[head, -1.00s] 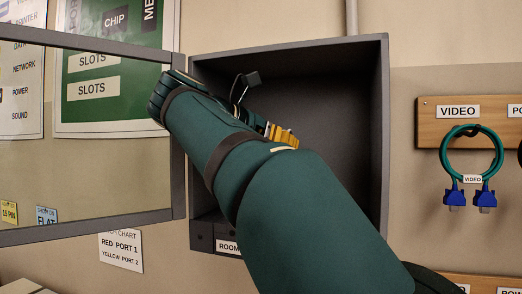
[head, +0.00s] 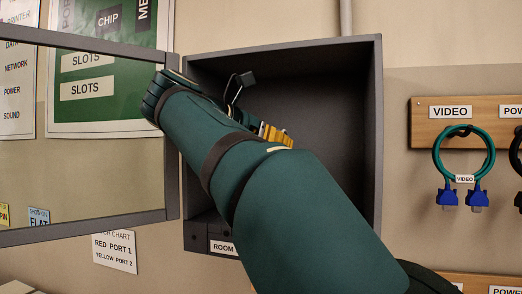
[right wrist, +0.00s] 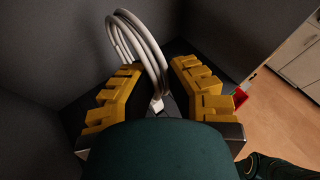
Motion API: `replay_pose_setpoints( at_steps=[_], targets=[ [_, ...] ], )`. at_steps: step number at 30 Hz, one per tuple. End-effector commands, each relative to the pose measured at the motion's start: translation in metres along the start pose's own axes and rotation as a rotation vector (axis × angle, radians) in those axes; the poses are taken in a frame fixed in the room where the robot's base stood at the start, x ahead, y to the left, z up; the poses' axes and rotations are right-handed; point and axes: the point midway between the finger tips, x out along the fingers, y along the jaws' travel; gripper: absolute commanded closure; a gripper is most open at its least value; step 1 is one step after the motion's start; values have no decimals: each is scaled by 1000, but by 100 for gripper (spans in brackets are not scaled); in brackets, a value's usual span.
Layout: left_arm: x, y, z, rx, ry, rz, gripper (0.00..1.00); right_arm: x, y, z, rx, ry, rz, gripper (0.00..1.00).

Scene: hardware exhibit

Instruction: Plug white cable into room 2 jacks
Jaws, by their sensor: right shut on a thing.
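My right arm reaches across the open grey wall box (head: 376,130), with its yellow fingers (head: 274,134) partly showing inside it. In the right wrist view my right gripper (right wrist: 158,82) is shut on the white cable (right wrist: 150,42). The cable's loops rise beyond the fingers, and its pale plug end (right wrist: 157,104) shows low between them. A label reading "ROOM" (head: 222,247) is on the box's lower edge, its number covered by my arm. I cannot make out the room 2 jacks; my arm hides much of the box. My left gripper is not in view.
A grey-framed clear door (head: 172,150) stands open at the left of the box. A teal video cable (head: 463,150) hangs on a wooden board at the right. A chart sign (head: 114,252) is below the door. A red object (right wrist: 240,97) shows beside the right finger.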

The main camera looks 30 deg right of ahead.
Motion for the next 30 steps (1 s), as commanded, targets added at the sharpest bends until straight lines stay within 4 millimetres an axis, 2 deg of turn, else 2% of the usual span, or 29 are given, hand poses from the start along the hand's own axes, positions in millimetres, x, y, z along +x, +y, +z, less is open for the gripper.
replay_pose_setpoints(
  at_steps=[30],
  targets=[
    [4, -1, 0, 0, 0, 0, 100, 3, 1, -7, 0, -1, 0, 100]
  ],
)
